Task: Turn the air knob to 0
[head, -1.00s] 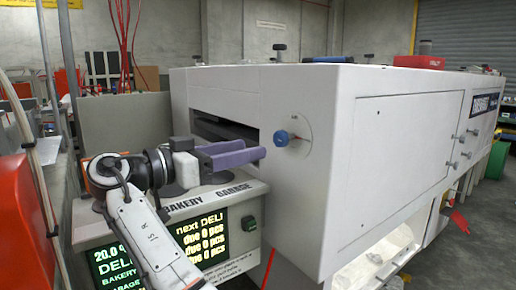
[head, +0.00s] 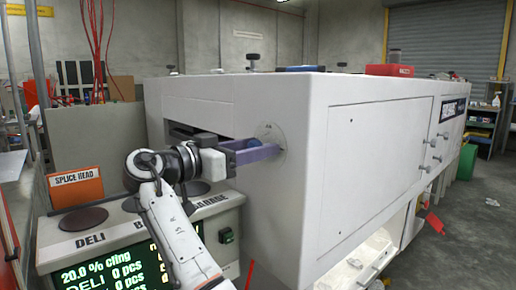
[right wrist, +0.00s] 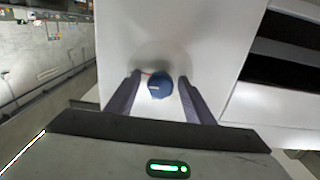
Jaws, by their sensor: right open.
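The blue air knob (head: 256,143) sits on a round dial plate (head: 270,132) on the white machine's end face. In the head view it is mostly hidden behind my right gripper (head: 262,150). In the right wrist view the knob (right wrist: 160,87) lies between the two purple fingers of my right gripper (right wrist: 158,95), near their tips, with gaps on both sides. The right gripper is open. A small red mark shows at the knob's upper left there. The dial's figures are too small to read. My left gripper is not in view.
The white machine (head: 370,160) fills the centre and right. Below my right arm stands a console with a green-lit screen (head: 110,270) and dark round pads (head: 84,218). An orange "SPLICE HEAD" sign (head: 76,188) stands at its left.

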